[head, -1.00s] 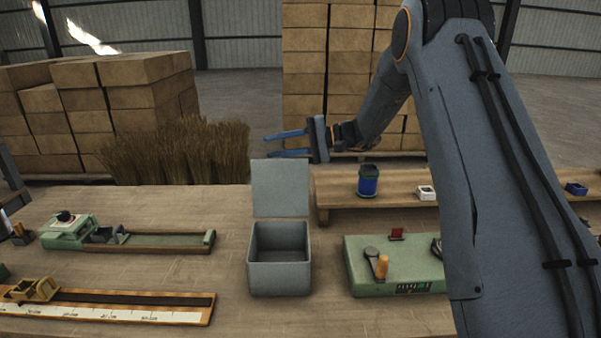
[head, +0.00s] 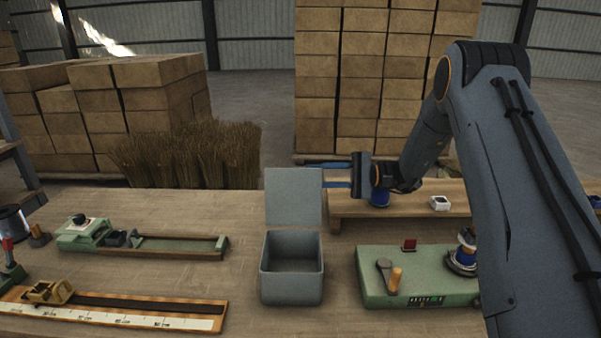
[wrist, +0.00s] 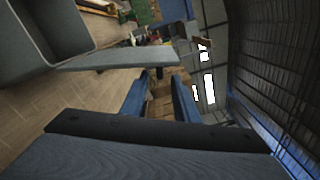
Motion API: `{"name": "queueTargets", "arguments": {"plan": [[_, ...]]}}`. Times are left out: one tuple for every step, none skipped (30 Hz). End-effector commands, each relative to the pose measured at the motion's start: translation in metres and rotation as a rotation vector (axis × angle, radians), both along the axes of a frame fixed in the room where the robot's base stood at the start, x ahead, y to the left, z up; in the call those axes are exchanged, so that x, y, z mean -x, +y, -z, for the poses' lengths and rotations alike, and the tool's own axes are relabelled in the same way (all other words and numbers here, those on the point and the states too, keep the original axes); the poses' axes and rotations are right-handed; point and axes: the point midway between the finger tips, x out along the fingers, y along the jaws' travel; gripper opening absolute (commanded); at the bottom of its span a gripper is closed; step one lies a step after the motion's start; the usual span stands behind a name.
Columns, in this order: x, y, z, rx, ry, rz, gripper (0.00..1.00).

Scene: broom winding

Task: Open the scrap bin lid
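The scrap bin (head: 291,285) is a grey open-topped box on the table, and it looks empty inside. Its flat grey lid (head: 293,197) stands upright at the bin's back edge, so the bin is open. My gripper (head: 318,174) has two blue fingers pointing left, parted, at the lid's upper right; the lower fingertip seems hidden behind the lid. In the wrist view, the lid (wrist: 125,60) shows nearly edge-on, just beyond the parted fingers (wrist: 158,90), with the bin (wrist: 45,35) at upper left. Nothing shows between the fingers. I cannot tell whether they touch the lid.
A green fixture (head: 420,285) stands right of the bin. A green jig (head: 170,243) and a ruler board (head: 120,310) lie to the left. A raised wooden shelf (head: 410,206) is behind on the right, and bristle bundles (head: 190,157) stand behind on the left.

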Motion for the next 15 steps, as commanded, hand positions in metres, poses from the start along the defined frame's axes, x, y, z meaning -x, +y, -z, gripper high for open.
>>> {"name": "queueTargets", "arguments": {"plan": [[0.001, 0.010, -0.002, 0.000, 0.000, -0.002, 0.28], [0.001, 0.014, -0.002, 0.000, 0.000, -0.002, 0.28], [0.001, 0.020, -0.002, 0.000, 0.001, -0.003, 0.28], [0.001, 0.025, -0.002, 0.000, 0.001, -0.003, 0.28], [0.000, 0.029, -0.002, 0.000, 0.001, -0.002, 0.28], [0.000, 0.034, -0.002, 0.000, 0.001, -0.001, 0.28], [-0.001, 0.037, -0.001, 0.000, 0.001, -0.001, 0.28], [-0.001, 0.040, -0.001, 0.000, 0.001, -0.001, 0.28], [-0.001, 0.043, -0.001, 0.000, 0.001, -0.001, 0.28], [-0.001, 0.045, -0.001, 0.000, 0.001, -0.001, 0.28], [-0.001, 0.047, -0.001, 0.000, 0.000, -0.001, 0.28], [-0.001, 0.048, -0.001, 0.000, 0.000, -0.001, 0.28], [-0.001, 0.049, -0.001, 0.000, 0.000, 0.000, 0.28], [-0.002, 0.050, -0.001, 0.000, 0.000, 0.000, 0.28], [-0.002, 0.050, 0.000, 0.000, 0.000, 0.000, 0.28]]}}
